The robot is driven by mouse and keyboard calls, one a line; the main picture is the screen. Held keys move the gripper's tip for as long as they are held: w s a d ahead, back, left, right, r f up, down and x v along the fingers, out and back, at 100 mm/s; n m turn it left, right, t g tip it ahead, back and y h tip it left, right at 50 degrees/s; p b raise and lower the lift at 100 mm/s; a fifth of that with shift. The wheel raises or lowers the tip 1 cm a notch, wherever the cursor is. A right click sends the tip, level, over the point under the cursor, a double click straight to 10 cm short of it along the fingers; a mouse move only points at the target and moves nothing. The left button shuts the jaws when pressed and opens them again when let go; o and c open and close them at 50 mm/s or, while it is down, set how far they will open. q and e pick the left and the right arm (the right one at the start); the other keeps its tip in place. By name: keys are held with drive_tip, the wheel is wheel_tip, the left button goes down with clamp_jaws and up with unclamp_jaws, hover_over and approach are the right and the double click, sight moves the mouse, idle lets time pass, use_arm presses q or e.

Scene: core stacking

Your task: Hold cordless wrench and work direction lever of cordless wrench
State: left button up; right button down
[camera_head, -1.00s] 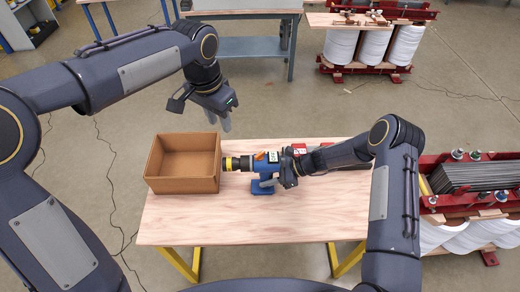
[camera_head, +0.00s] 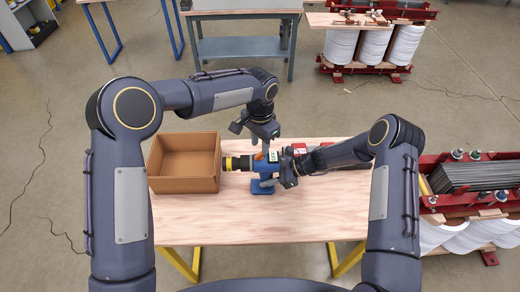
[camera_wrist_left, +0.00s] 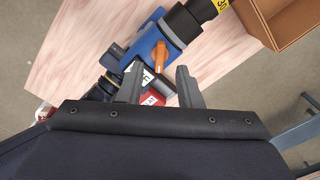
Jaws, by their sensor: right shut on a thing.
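The cordless wrench (camera_head: 262,178) is blue with a black and yellow nose pointing left, and stands on its base on the wooden table. My right gripper (camera_head: 284,172) is shut on the wrench from the right. The orange direction lever (camera_wrist_left: 160,58) shows on the wrench body in the left wrist view; in the head view it is mostly hidden behind my left gripper. My left gripper (camera_head: 260,146) is just above the wrench. In the left wrist view its two fingers (camera_wrist_left: 160,80) are apart, with the lever between them in the picture. I cannot tell whether they touch it.
An open brown box (camera_head: 184,185) stands on the table left of the wrench, close to its nose. A red thing (camera_head: 300,149) lies behind my right gripper. The front of the table (camera_head: 250,222) is bare. A red frame with white coils (camera_head: 455,236) stands at the right.

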sight(260, 154)
use_arm(q)
drive_tip(key=shift+f, duration=1.8)
clamp_jaws()
